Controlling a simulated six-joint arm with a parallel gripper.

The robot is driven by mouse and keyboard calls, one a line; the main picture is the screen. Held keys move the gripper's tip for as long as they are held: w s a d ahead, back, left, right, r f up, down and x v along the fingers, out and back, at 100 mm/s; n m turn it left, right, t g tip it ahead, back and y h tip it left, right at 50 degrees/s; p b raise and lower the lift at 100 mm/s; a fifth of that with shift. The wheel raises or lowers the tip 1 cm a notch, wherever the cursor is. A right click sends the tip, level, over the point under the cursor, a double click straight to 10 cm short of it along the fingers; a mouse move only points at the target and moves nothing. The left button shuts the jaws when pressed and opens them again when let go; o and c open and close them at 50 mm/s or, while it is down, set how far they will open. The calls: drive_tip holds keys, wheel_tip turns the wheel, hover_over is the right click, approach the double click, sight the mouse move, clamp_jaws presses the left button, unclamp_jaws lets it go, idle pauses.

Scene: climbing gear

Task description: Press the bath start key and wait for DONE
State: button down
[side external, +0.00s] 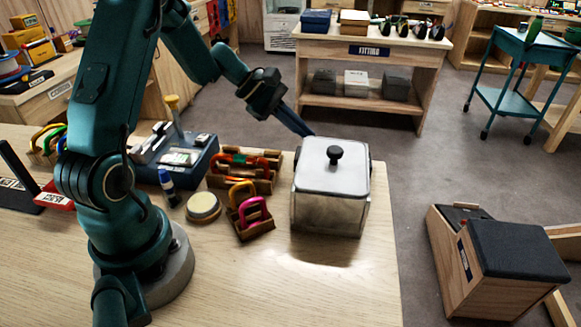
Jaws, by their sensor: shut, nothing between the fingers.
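A box-shaped tank (328,212) with clear or shiny walls stands near the table's right edge. A flat pale lid (318,176) with a black knob (335,153) covers it; this looks like the bath. No start key or DONE sign can be made out on its visible faces. My gripper (308,133) is shut and empty, pointing down to the right. Its tips appear close to the lid's far left corner; whether they touch anything behind the tank cannot be told.
Left of the tank are wooden racks of coloured carabiners (251,214), a round tin (203,207), a blue-capped bottle (168,187) and a dark blue box (205,157). Bare table (300,285) lies in front. A padded wooden box (500,270) stands beyond the table's right edge.

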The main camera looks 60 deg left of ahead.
drive_tip(key=shift+r, duration=2.15)
drive_tip(key=shift+d, duration=0.15)
drive_tip(key=d+r+m, duration=0.1)
drive_tip(key=d+r, duration=0.1)
drive_tip(key=d+r+m, duration=0.1)
drive_tip(key=d+r, duration=0.1)
drive_tip(key=d+r+m, duration=0.1)
drive_tip(key=d+r, duration=0.1)
drive_tip(key=shift+s, duration=0.25)
drive_tip(key=s+d+r+m+g+y, duration=0.1)
drive_tip(key=s+d+m, duration=0.4)
drive_tip(key=s+m, duration=0.15)
drive_tip(key=s+d+r+m+g+y, duration=0.1)
drive_tip(key=s+d+r+m, duration=0.1)
drive_tip(key=s+d+m, duration=0.45)
drive_tip(key=s+a+f+m+y, duration=0.3)
drive_tip(key=s+a+f, duration=0.1)
drive_tip(key=s+a, duration=0.2)
drive_tip(key=shift+s+a+y, duration=0.25)
drive_tip(key=shift+s+y, duration=0.15)
drive_tip(key=shift+s, duration=0.1)
